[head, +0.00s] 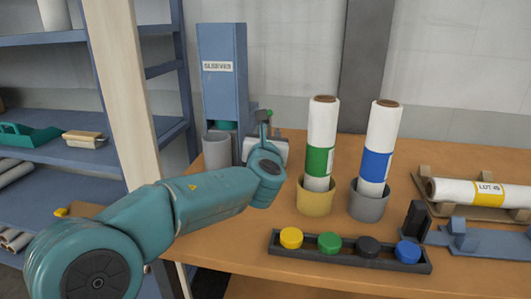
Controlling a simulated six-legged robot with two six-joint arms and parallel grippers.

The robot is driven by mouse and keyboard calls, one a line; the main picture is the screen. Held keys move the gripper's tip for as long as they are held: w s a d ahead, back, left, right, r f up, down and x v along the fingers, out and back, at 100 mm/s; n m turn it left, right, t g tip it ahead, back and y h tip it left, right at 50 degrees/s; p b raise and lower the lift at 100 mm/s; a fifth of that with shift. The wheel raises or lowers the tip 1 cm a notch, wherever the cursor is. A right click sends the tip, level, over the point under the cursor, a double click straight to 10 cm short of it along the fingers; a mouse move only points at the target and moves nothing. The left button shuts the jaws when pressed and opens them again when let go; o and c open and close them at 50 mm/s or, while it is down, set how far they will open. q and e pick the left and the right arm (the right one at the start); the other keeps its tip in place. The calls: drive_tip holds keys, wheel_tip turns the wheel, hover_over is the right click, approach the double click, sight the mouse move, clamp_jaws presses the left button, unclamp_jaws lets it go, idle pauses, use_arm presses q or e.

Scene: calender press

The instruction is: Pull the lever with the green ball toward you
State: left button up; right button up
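A small green ball (269,112) shows at the tip of my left gripper, just right of the blue dispenser (221,45) labelled "SLEEVES". The lever under the ball is mostly hidden behind the gripper and wrist. My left gripper (264,122) is at the ball, with its dark fingers seen from behind. The view does not show whether the fingers are open or closed around the lever, or whether they touch it. My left arm reaches in from the lower left across the table's front edge. My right gripper is not in view.
A grey cup (216,151) stands below the dispenser. Right of my wrist, two upright rolls, with a green band (320,161) and a blue band (377,165), stand in cups. A dark tray (350,261) of coloured caps lies at the front. A wooden post (124,90) rises at left.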

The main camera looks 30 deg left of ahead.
use_arm(q)
drive_tip(key=v, duration=0.7)
drive_tip(key=shift+s, duration=0.1)
